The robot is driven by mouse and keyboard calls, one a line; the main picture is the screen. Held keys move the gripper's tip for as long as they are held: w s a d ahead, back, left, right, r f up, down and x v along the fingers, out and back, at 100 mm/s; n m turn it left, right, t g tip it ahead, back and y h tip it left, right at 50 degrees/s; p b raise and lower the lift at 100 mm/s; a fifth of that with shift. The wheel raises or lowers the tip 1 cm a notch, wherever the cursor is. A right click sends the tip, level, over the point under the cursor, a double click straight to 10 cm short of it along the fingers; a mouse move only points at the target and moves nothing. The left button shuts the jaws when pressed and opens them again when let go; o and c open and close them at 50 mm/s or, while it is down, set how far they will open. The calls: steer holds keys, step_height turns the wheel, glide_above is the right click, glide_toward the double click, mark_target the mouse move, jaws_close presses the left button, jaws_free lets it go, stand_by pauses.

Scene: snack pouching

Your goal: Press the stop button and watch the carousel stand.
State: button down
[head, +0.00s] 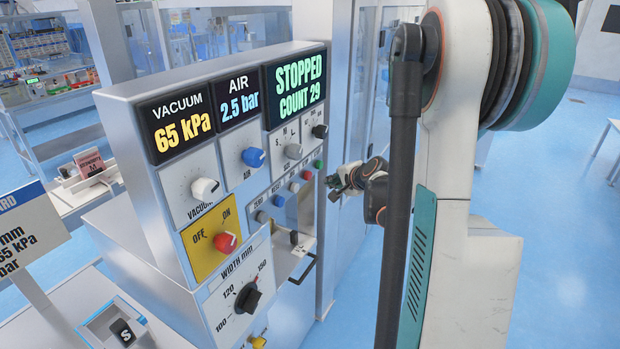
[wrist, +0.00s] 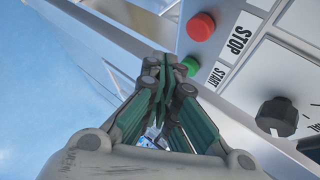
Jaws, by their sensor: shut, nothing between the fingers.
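The red stop button (wrist: 201,27) is on the panel in the wrist view, beside the word STOP. It also shows small in the head view (head: 307,174). The green start button (wrist: 190,65) is below it. My gripper (wrist: 160,68) is shut and empty, its tips close to the green button in the picture; I cannot tell whether they touch the panel. In the head view my gripper (head: 334,186) is just right of the button row. The display (head: 295,88) reads STOPPED, COUNT 29. I cannot make out the carousel.
The panel holds a vacuum knob (head: 206,189), an air knob (head: 253,157), a red on/off knob (head: 227,242) and a black width knob (head: 248,298). A black handle (head: 305,270) juts out low on the machine. Open blue floor (head: 560,200) lies to the right.

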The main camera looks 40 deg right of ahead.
steer(key=shift+s+d, duration=0.3)
steer(key=shift+s, duration=0.5)
